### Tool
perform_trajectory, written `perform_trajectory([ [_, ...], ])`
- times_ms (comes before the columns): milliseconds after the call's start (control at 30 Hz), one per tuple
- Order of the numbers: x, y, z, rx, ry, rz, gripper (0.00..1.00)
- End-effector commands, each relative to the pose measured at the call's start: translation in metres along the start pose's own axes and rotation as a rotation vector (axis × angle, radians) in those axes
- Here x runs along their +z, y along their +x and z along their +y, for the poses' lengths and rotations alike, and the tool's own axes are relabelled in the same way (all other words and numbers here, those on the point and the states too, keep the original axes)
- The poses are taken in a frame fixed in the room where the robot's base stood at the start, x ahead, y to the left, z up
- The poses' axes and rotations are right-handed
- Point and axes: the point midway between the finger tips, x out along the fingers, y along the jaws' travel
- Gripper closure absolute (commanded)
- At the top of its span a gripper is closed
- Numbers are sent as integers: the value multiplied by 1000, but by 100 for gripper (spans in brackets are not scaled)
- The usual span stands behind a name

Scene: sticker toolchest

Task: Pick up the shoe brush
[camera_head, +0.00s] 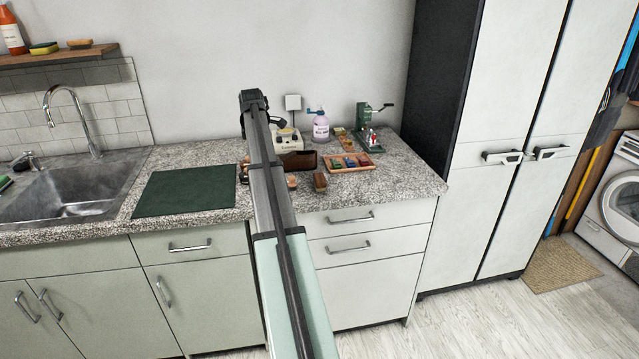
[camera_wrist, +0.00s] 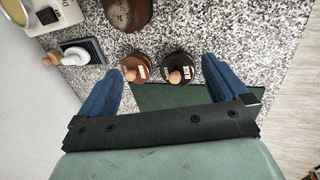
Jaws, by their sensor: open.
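A small brown block that looks like the shoe brush (camera_head: 320,182) lies near the counter's front edge, right of my arm in the head view. I cannot make it out surely in the wrist view. My gripper (camera_wrist: 161,85) shows there with two blue fingers spread wide and nothing held between them. In the head view, my arm hides part of the counter and the gripper's fingers are not clear. Just past the fingers in the wrist view are a brown round piece (camera_wrist: 133,66) and a black round piece (camera_wrist: 178,65), each with a wooden knob.
A dark green mat (camera_head: 187,191) lies left of my arm. A wooden tray (camera_head: 338,166) of coloured pieces, a lilac bottle (camera_head: 320,126) and a green hand-cranked device (camera_head: 368,118) stand on the right. A brown item (camera_head: 299,160) lies behind the brush. A tall cabinet (camera_head: 505,150) bounds the right.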

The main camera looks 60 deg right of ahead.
Motion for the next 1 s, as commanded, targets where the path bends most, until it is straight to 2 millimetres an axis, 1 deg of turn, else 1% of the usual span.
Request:
perform_trajectory([
  [33,30,-8,-2,-45,21,4,0],
  [100,64,-20,-10,-107,42,15,0],
  [200,106,-38,-23,-192,67,36,0],
  [333,150,-57,-38,-274,85,59,0],
  [433,177,-58,-47,-306,79,50,0],
  [500,190,-56,-50,-316,70,39,0],
  [600,200,-53,-53,-323,62,27,0],
  [767,202,-43,-58,-324,59,24,0],
  [867,201,-31,-62,-325,59,24,0],
  [1000,200,-8,-70,-325,59,24,0],
])
